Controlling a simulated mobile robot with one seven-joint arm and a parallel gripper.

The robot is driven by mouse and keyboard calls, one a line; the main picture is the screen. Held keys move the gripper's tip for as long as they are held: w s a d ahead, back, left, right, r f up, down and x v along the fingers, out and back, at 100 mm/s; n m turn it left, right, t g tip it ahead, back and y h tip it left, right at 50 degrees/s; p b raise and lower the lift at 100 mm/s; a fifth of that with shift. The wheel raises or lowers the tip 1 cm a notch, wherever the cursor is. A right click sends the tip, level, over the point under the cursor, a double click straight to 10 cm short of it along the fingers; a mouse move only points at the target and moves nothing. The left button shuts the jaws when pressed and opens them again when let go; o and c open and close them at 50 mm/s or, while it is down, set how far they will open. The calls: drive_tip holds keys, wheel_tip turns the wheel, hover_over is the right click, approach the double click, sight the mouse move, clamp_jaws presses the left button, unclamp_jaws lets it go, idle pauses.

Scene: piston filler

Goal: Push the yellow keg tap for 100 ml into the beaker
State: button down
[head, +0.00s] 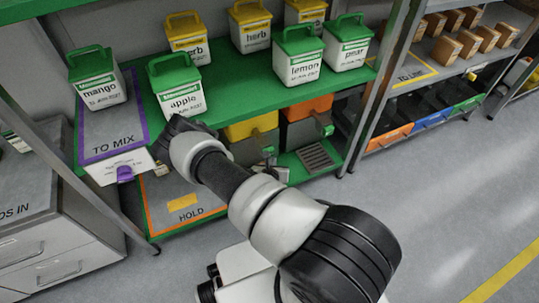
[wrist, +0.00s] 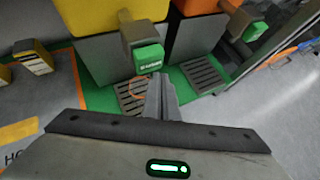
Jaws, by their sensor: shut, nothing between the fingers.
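The yellow keg (head: 252,127) stands on the lower green shelf, partly behind my arm in the head view. In the wrist view the yellow keg (wrist: 100,20) is at the top, with its grey tap (wrist: 138,32) ending in a green-faced block (wrist: 148,58). My gripper (wrist: 160,82) is shut and empty; its fingertips appear just below that block, and I cannot tell whether they touch. My arm hides the fingers in the head view. I cannot make out the beaker; a thin orange curve (wrist: 134,88) beside the fingertips is partly hidden.
An orange keg (head: 307,107) with its own tap (head: 324,128) stands to the right, above a drain grate (head: 316,157). Labelled tubs, including apple (head: 178,95) and lemon (head: 298,65), stand on the shelf above. A shelf post (head: 368,100) rises right of the kegs. The right floor is clear.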

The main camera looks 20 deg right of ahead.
drive_tip(key=shift+w, duration=0.2)
drive_tip(key=shift+w, duration=0.25)
drive_tip(key=shift+w, duration=0.7)
idle(0.9)
drive_tip(key=shift+s, duration=0.1)
drive_tip(key=shift+s+p, duration=0.65)
drive_tip(key=shift+s, duration=0.35)
drive_tip(key=s+p, duration=0.2)
drive_tip(key=s, duration=0.3)
drive_tip(key=shift+d, duration=0.1)
